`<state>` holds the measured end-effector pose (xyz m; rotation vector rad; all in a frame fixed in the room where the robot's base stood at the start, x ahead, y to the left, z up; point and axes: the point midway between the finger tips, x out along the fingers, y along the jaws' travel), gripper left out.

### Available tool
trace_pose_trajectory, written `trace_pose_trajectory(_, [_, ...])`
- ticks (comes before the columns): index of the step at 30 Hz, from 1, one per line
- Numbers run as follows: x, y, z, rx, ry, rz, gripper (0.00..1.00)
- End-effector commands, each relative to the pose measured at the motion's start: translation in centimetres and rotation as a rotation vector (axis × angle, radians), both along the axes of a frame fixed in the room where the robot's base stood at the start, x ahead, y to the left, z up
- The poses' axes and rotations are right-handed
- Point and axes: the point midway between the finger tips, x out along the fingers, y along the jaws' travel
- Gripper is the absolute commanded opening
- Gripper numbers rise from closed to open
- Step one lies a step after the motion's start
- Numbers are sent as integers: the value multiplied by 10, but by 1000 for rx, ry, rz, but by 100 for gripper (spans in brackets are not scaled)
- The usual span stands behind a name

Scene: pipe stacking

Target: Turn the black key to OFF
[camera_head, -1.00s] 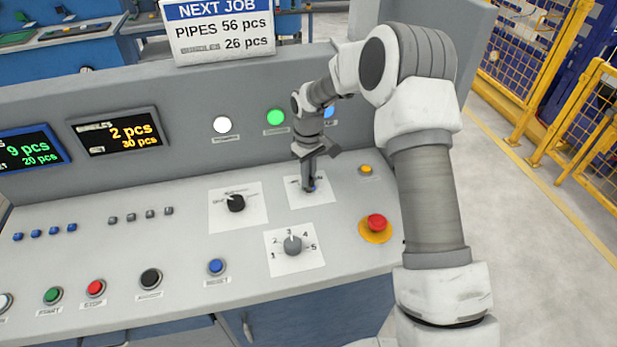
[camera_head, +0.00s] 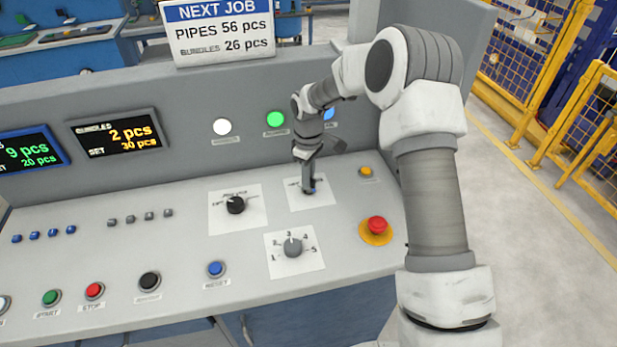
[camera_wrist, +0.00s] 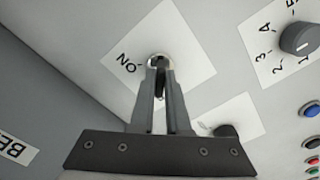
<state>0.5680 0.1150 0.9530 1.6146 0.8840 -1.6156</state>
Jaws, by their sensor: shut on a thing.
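My gripper (camera_head: 309,189) points down at a white label plate (camera_head: 323,202) on the right part of the sloped console. In the wrist view my gripper (camera_wrist: 160,70) has its two fingers closed at the round metal key switch (camera_wrist: 159,59). The black key (camera_wrist: 160,88) shows as a narrow dark shape between the fingers, which grip it. The word ON is legible on the plate beside the switch. The OFF mark cannot be made out, and the fingers hide part of the plate. The key's exact angle is hard to tell.
A black selector knob (camera_head: 235,205) sits left of the key plate, and a grey numbered dial (camera_head: 292,248) in front of it. A red emergency button (camera_head: 376,225) and a yellow button (camera_head: 366,172) are to the right. The upright panel with lamps stands close behind.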

Motion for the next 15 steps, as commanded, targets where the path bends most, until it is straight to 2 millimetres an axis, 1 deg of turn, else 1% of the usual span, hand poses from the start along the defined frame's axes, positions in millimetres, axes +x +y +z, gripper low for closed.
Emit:
trace_pose_trajectory(2, [0, 0, 1, 0, -2, 2, 0])
trace_pose_trajectory(3, [0, 0, 1, 0, -2, 2, 16])
trace_pose_trajectory(5, [0, 0, 1, 0, -2, 1, 26])
trace_pose_trajectory(6, [0, 0, 1, 0, -1, 1, 34])
trace_pose_trajectory(8, [0, 0, 1, 0, -1, 1, 44])
trace_pose_trajectory(15, [0, 0, 0, -1, -1, 0, 44])
